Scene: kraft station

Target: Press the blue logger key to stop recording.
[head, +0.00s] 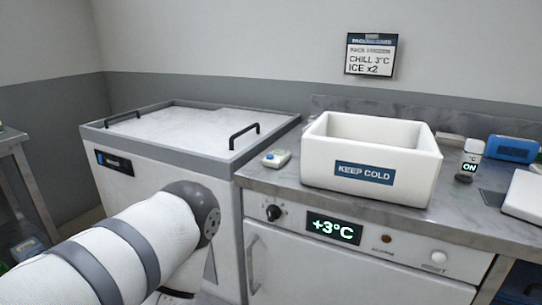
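A small white device (276,159) with a blue key (270,155) lies on the grey counter, left of the white box. A small upright white unit (470,160) reads "°C ON" to the right of the box; I cannot tell from this view which of the two is the logger. My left arm comes in from the lower left and ends in a dark joint in front of the grey bin; its gripper is not visible. My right gripper is not in view. Nothing of mine touches the white device.
A white box (318,165) marked "KEEP COLD" stands on the counter (262,181). Below is a fridge front with a "+3°C" display (333,230). An ice-filled bin (225,160) with black handles stands left. A blue device (511,149) and white lid-like block (524,195) sit right.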

